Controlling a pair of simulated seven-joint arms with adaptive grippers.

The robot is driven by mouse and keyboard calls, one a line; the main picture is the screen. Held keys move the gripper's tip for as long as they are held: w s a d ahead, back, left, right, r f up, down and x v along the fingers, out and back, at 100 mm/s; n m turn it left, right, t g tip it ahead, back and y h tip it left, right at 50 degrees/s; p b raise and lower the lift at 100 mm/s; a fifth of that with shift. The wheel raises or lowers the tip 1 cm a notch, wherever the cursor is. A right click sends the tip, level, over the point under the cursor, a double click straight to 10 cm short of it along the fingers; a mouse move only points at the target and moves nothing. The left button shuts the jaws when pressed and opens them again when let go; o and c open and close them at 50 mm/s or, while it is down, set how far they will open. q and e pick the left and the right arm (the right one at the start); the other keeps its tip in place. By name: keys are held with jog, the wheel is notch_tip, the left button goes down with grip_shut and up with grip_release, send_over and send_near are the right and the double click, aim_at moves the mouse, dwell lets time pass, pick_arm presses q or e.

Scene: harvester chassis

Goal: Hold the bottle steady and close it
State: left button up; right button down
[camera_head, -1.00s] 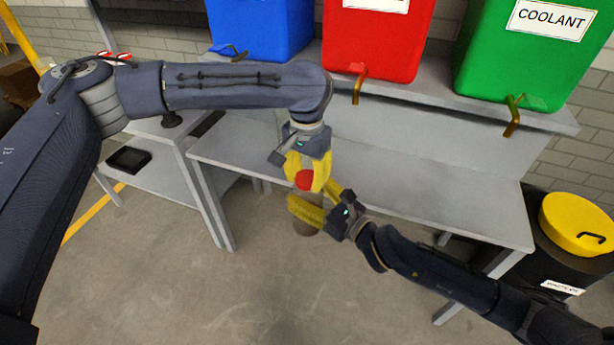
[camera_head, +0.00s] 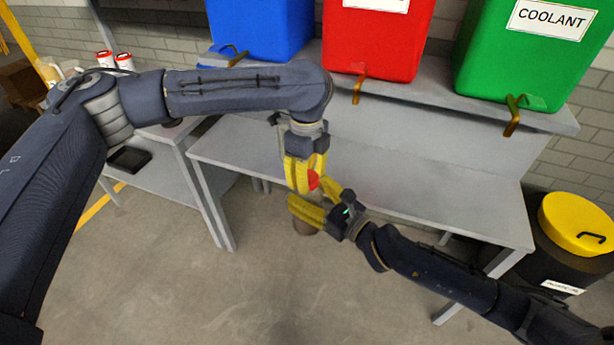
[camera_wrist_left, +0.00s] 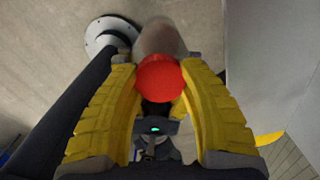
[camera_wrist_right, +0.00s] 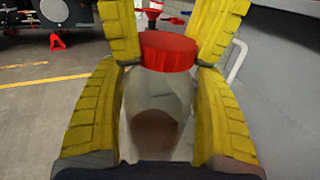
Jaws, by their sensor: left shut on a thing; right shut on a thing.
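The bottle (camera_wrist_right: 155,108) is a clear body with something brown in its lower part, and it stands upright in the right wrist view. A red cap (camera_wrist_right: 168,52) sits at its top. My right gripper (camera_head: 322,206) is shut on the bottle's body, with yellow fingers on both sides. My left gripper (camera_head: 305,180) comes from above and is shut on the red cap, which also shows between its yellow fingers in the left wrist view (camera_wrist_left: 159,78). In the head view the fingers hide most of the bottle. Whether the cap is fully seated cannot be told.
The bottle is held in front of a grey workbench (camera_head: 420,195) with a clear top. Blue (camera_head: 262,25), red (camera_head: 375,40) and green (camera_head: 520,50) containers with taps stand on the shelf behind. A black bin with a yellow lid (camera_head: 577,222) stands at the right.

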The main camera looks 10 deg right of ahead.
pick_arm(q)
jog(key=m, duration=1.5)
jog(key=shift+m, duration=0.3)
jog(key=o, duration=0.7)
jog(key=shift+o, duration=0.2)
jog(key=shift+r, duration=2.25)
jog(key=shift+o, duration=0.6)
